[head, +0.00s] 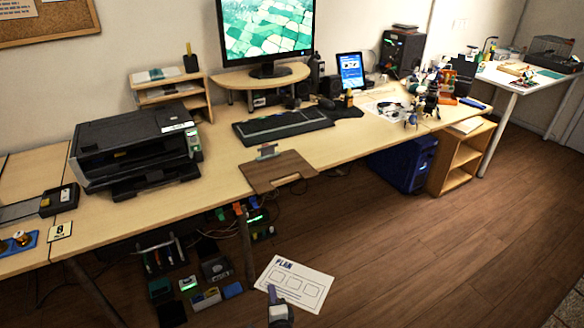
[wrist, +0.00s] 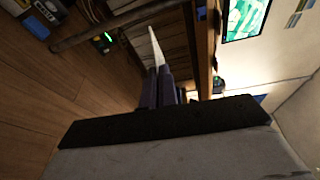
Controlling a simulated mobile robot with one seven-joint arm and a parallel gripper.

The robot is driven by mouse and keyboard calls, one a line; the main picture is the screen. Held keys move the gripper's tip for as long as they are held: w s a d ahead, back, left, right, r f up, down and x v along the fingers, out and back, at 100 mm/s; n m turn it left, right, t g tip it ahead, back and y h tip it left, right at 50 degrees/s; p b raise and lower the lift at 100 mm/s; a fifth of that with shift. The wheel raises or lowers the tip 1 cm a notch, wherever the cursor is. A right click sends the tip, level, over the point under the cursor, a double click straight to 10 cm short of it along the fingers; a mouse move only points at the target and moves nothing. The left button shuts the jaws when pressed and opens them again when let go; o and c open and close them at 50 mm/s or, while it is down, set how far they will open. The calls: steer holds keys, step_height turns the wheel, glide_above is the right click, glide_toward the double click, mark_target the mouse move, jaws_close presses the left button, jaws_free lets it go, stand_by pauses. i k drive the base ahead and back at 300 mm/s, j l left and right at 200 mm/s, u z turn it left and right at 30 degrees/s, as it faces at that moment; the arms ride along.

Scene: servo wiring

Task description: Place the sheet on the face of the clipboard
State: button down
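The sheet (head: 296,283) is white, with the heading PLAN and several drawn boxes. My gripper (head: 273,294) is shut on its near edge and holds it in front of the desk, printed face toward the head camera. In the wrist view the sheet (wrist: 157,46) shows nearly edge-on as a thin white strip between the dark fingers (wrist: 160,72). The brown clipboard (head: 278,174) lies on the desk at its front edge, with its metal clip (head: 266,151) at the far side. Its face is bare. The sheet is apart from it, nearer the camera and lower in the picture.
The desk (head: 222,165) carries a black printer (head: 135,150) to the left of the clipboard and a keyboard (head: 283,124) behind it. A monitor (head: 266,30) stands on a riser. Bins and electronics (head: 205,300) sit under the desk. Open wooden floor (head: 420,250) lies to the right.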

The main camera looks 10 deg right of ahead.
mark_target(282, 174)
steer(key=i+l, duration=0.25)
steer(key=i, duration=0.2)
steer(key=i+l+u, duration=0.15)
steer(key=i, duration=0.25)
steer(key=i+l, duration=0.15)
steer(key=l, duration=0.15)
steer(key=i+l+u, duration=0.1)
steer(key=l, duration=0.2)
steer(key=i+l, duration=0.2)
steer(key=i+l+u, duration=0.1)
steer(key=l, duration=0.85)
steer(key=k+l+u, duration=0.1)
steer(key=l, duration=0.3)
steer(key=k+l+u, duration=0.1)
steer(key=l, duration=0.3)
steer(key=k+l+z, duration=0.1)
steer(key=k+j, duration=0.15)
steer(key=l+u, duration=0.15)
steer(key=l, duration=0.15)
